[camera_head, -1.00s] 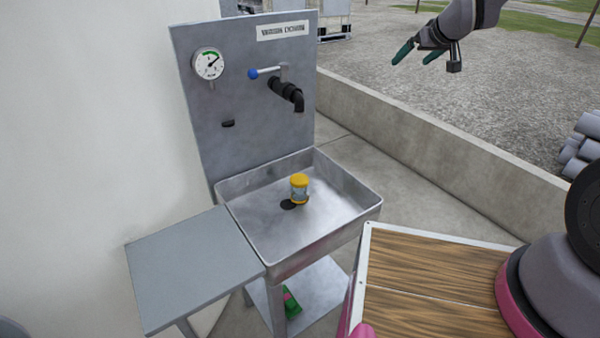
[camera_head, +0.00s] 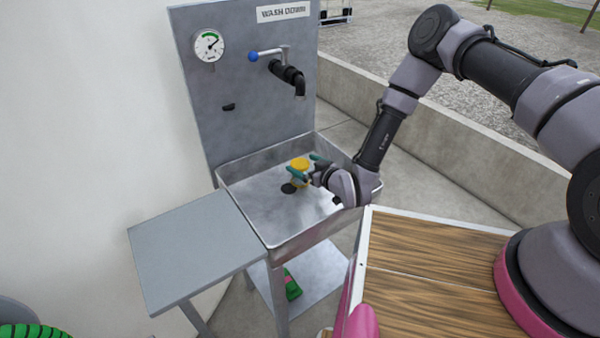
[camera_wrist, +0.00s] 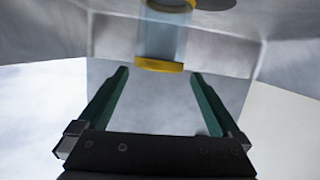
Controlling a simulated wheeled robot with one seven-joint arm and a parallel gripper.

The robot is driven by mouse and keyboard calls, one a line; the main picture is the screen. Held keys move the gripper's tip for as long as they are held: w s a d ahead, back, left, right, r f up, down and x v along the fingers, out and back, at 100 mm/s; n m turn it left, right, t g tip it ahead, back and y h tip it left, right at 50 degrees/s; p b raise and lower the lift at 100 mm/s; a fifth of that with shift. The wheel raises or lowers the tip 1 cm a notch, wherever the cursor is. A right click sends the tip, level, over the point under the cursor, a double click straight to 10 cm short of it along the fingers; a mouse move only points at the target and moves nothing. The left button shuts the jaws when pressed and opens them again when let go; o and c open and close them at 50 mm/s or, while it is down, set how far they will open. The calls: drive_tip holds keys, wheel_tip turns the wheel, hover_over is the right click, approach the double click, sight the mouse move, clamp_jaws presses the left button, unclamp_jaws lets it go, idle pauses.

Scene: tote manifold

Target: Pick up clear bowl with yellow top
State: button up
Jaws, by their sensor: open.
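The clear bowl with the yellow top (camera_head: 300,165) stands in the metal sink basin, beside the dark drain. Its clear body is partly hidden behind my gripper in the head view. In the wrist view the clear bowl (camera_wrist: 161,42) shows a bluish see-through body with yellow at both ends, just beyond the fingertips. My gripper (camera_head: 306,167) is inside the basin at the bowl's right front side. In the wrist view my gripper (camera_wrist: 160,75) has its two green fingers wide apart, with nothing between them.
The sink basin (camera_head: 262,222) has raised walls around the bowl. A back panel (camera_head: 215,110) carries a gauge (camera_head: 209,46) and a black tap (camera_head: 288,75) with a blue-knobbed lever above the basin. A grey side table (camera_head: 190,250) at left is bare.

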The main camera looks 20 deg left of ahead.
drive_tip(key=shift+s+d+f+m+h, duration=0.1)
drive_tip(key=shift+d+f+m+h, duration=0.1)
drive_tip(key=shift+f, duration=0.3)
drive_tip(key=shift+s+d+f+m+h, duration=0.1)
drive_tip(key=shift+d+f+h, duration=0.1)
drive_tip(key=shift+f, duration=0.25)
drive_tip(key=shift+w+a+f, duration=0.1)
drive_tip(key=shift+w+f, duration=0.05)
drive_tip(key=shift+f, duration=0.1)
drive_tip(key=x, duration=0.6)
drive_tip(key=shift+w+a+f, duration=0.15)
drive_tip(key=shift+a+f, duration=0.05)
drive_tip(key=shift+a, duration=0.05)
drive_tip(key=shift+r, duration=0.1)
drive_tip(key=c, duration=1.5)
